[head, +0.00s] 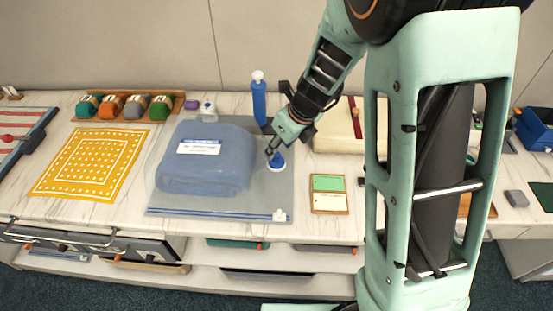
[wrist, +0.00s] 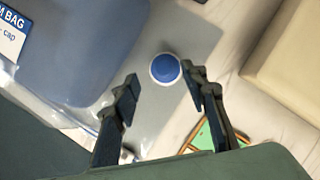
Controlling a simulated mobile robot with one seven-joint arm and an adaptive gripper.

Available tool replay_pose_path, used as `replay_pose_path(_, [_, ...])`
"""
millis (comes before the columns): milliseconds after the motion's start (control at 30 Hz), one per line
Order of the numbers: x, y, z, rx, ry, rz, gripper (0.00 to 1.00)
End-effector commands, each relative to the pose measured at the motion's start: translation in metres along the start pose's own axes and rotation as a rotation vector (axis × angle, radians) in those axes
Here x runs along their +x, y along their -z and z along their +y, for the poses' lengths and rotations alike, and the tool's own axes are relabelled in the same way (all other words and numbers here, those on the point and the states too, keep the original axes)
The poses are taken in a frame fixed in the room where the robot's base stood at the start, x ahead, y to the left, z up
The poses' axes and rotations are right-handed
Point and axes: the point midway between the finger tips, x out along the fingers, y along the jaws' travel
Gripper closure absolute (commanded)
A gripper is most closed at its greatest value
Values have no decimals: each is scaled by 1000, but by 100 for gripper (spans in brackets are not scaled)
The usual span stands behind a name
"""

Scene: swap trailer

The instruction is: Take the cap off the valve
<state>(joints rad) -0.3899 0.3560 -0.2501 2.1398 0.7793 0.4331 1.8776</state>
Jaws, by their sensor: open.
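The blue cap (wrist: 165,68) sits on the round white-rimmed valve of a clear vacuum bag. In the head view the cap (head: 276,161) is at the right of the folded blue textile (head: 205,165) inside the bag (head: 215,211). My gripper (head: 277,146) is just above the cap in the head view, its tips partly overlapping it. In the wrist view my gripper (wrist: 160,88) is open, with one dark finger on each side of the cap and nothing held. The cap lies slightly beyond the fingertips there. I cannot tell whether a finger touches it.
A blue hand pump (head: 259,100) stands behind the bag. A yellow patterned cloth (head: 92,162) is at left. Bare counter shows between them.

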Motion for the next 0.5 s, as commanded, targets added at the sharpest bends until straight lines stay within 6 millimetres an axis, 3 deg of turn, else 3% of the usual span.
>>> replay_pose_path(200, [35, 4, -5, 1, -1, 2, 60])
replay_pose_path(500, [42, 3, -5, 0, -1, 1, 60])
